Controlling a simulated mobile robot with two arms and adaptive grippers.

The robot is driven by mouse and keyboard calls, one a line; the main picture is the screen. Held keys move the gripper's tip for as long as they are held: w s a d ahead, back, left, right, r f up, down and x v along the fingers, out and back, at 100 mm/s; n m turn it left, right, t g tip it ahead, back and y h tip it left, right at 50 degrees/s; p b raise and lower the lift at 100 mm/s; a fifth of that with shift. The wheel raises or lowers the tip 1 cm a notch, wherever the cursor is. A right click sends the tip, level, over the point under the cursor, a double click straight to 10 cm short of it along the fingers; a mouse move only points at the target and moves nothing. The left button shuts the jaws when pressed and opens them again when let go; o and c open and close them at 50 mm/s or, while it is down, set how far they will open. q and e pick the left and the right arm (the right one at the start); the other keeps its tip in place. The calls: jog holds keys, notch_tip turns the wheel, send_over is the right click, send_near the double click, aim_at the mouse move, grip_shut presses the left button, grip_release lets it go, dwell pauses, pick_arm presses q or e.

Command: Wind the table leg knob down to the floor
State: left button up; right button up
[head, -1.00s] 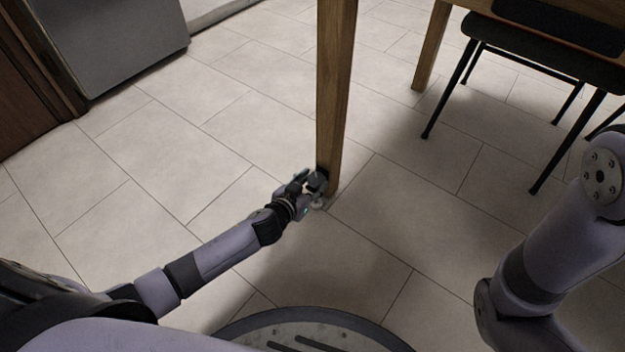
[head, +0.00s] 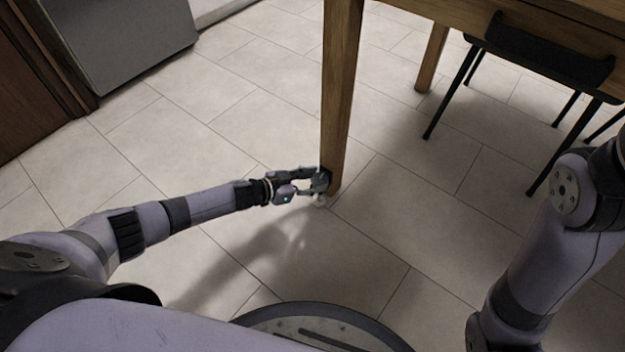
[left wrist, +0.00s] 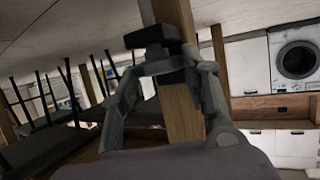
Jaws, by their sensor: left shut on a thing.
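The wooden table leg (head: 340,95) stands on the tiles in the middle of the head view. The dark knob (head: 328,180) is low on the leg, on the side facing my left gripper. My left gripper (head: 319,181) is shut on the knob, coming in from the left just above the floor. In the left wrist view, which is turned over with the floor at the top, the dark knob (left wrist: 150,37) sits at the tips of my left gripper (left wrist: 168,64), in front of the leg (left wrist: 180,110). My right gripper is out of view.
A black chair (head: 540,55) with thin legs stands under the table edge at the right. A second table leg (head: 432,58) is behind. A grey appliance (head: 130,40) stands at the upper left. The tiled floor (head: 215,150) left of the leg is clear.

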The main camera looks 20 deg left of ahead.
pick_arm(q)
jog(key=shift+w+r, duration=0.1)
jog(key=o, duration=1.2)
jog(key=v, duration=1.2)
